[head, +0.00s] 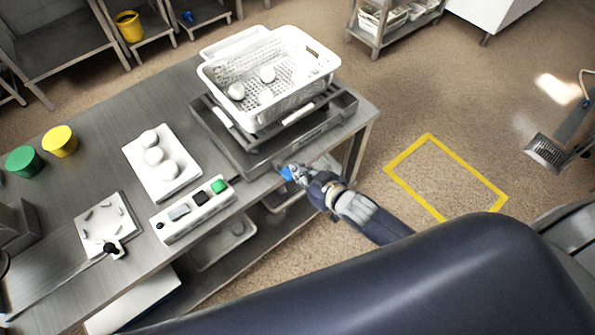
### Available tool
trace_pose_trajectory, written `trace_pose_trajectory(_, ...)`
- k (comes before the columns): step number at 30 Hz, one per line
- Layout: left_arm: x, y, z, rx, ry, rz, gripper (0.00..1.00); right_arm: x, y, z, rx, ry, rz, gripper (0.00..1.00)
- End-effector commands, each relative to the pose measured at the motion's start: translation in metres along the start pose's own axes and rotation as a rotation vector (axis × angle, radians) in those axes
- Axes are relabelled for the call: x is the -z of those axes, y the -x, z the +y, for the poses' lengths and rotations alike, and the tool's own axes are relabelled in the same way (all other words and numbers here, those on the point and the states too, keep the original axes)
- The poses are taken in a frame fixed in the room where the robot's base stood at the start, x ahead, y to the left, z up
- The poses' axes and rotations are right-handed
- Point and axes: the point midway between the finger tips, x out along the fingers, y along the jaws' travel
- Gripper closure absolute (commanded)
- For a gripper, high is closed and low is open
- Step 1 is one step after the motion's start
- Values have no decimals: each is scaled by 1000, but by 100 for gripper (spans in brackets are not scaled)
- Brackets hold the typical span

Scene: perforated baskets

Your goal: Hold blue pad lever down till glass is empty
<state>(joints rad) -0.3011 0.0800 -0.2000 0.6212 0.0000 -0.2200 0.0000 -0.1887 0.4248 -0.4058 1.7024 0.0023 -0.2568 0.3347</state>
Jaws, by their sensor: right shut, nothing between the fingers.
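A small blue pad (286,173) shows at the front edge of the steel stand on the table, at the tip of my right gripper (296,176). My right gripper is shut with nothing held between its fingers. Its tips overlap the pad in the picture; I cannot tell whether they press on it or how far the lever is down. The lever itself is mostly hidden by the gripper. I cannot make out a glass. My left gripper is not in view.
A white perforated basket (318,62) with several white round items sits on the steel stand (262,158). On the table (93,168) are a white tray (137,155) with white round items, a button box (165,235), a green tub (24,162) and a yellow tub (60,141).

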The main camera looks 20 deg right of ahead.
Motion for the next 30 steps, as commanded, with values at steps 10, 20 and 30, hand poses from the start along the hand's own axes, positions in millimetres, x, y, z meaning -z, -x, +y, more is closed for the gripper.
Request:
trace_pose_trajectory(10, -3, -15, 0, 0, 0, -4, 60, -10, 64, -1, 2, -1, -5, 100)
trace_pose_trajectory(20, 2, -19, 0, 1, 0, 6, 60, -8, 92, 0, 1, 0, -2, 100)
trace_pose_trajectory(30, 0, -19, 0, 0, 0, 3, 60, -8, 93, 0, 1, -1, -3, 100)
